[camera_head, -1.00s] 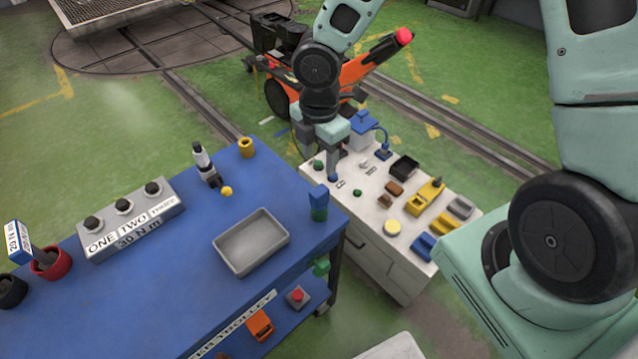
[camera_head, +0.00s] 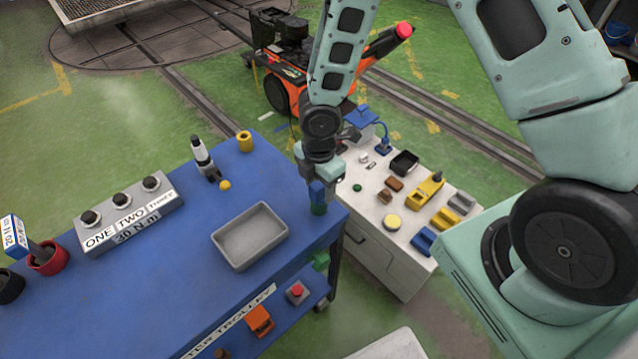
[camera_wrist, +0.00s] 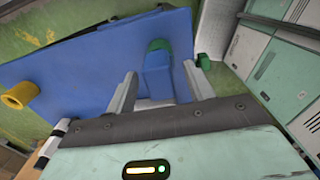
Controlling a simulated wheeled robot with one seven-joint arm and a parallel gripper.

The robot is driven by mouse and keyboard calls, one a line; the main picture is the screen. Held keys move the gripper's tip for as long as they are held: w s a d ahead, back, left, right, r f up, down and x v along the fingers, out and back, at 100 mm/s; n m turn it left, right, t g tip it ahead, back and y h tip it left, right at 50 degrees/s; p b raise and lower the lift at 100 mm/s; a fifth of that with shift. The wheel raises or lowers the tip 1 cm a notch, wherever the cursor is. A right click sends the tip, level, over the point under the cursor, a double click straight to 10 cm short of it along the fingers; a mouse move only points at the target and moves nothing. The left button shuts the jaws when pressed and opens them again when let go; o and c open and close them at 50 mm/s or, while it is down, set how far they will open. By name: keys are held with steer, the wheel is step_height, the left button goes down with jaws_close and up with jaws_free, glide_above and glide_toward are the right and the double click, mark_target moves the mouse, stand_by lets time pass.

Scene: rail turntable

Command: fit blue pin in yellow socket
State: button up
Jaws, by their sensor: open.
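The blue pin (camera_head: 317,191) stands upright in a green holder (camera_head: 319,209) at the right corner of the blue trolley top. My gripper (camera_head: 320,180) is over it, pointing down, and partly hides it. In the wrist view my open gripper (camera_wrist: 164,88) has the blue pin (camera_wrist: 158,72) between its two fingers, with visible space beside it. The green holder (camera_wrist: 159,45) shows beyond the pin. The yellow socket (camera_head: 245,142), a short hollow cylinder, stands at the trolley's far edge. It also shows at the left of the wrist view (camera_wrist: 20,95).
A grey tray (camera_head: 250,237) lies left of my gripper on the trolley. A black-and-white tool (camera_head: 203,158) with a yellow ball stands near the yellow socket. A white cabinet (camera_head: 372,235) with several small parts on top is close on the right.

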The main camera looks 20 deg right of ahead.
jaws_close()
steer(key=shift+r+p, duration=0.65)
steer(key=shift+r, duration=0.05)
stand_by(0.6)
steer(key=shift+r+p, duration=2.8)
steer(key=shift+r, duration=0.25)
step_height(320, 180, up, 5)
steer(key=p, duration=0.4)
steer(key=shift+p, duration=0.3)
